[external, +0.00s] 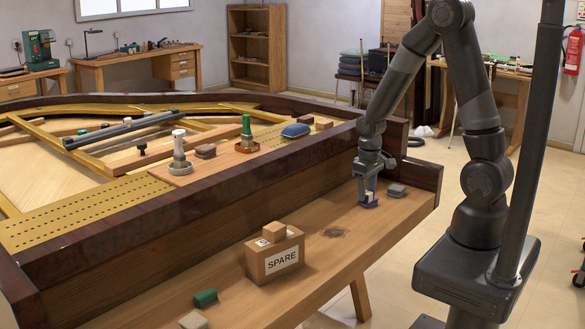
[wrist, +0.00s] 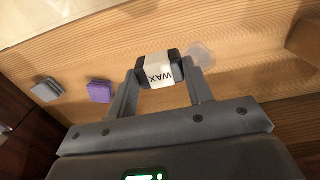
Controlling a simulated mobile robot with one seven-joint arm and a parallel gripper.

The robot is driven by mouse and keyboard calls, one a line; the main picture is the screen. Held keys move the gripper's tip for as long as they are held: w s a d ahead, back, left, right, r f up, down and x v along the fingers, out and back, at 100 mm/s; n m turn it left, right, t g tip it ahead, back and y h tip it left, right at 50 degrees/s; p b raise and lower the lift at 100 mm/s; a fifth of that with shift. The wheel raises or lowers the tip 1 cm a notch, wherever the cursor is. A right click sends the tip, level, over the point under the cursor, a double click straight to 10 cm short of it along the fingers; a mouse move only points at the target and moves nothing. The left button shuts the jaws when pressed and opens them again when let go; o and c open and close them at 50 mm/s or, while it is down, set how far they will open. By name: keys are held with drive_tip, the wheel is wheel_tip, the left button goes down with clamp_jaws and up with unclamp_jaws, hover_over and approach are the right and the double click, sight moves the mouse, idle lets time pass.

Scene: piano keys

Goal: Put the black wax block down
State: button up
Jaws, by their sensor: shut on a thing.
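The black wax block (wrist: 158,70) has dark ends and a white label reading WAX. In the wrist view it sits between my two fingertips, and my gripper (wrist: 160,80) is shut on it. In the external view my gripper (external: 368,194) is low over the right part of the wooden ledge (external: 225,262). The block is small and partly hidden there, so I cannot tell whether it touches the wood. A purple block (wrist: 100,92) lies just left of my gripper in the wrist view.
Grey blocks (wrist: 47,89) lie beyond the purple one, and grey also shows in the external view (external: 397,190). A SPARE box (external: 274,256) with a small wooden block on top stands farther along the ledge. A dark smudge (external: 335,232) marks bare wood between. The piano rim rises behind.

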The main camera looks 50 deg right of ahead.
drive_tip(key=a+f, duration=0.2)
drive_tip(key=a, duration=0.2)
drive_tip(key=a+f, duration=0.2)
drive_tip(key=a, duration=0.3)
drive_tip(key=w+a+f, duration=0.1)
drive_tip(key=a+f, duration=0.2)
drive_tip(key=a, duration=0.2)
drive_tip(key=shift+w, duration=0.1)
drive_tip(key=shift+a+f, duration=0.1)
drive_tip(key=shift+f, duration=1.9)
drive_tip(key=shift+f, duration=0.15)
drive_tip(key=o, duration=1)
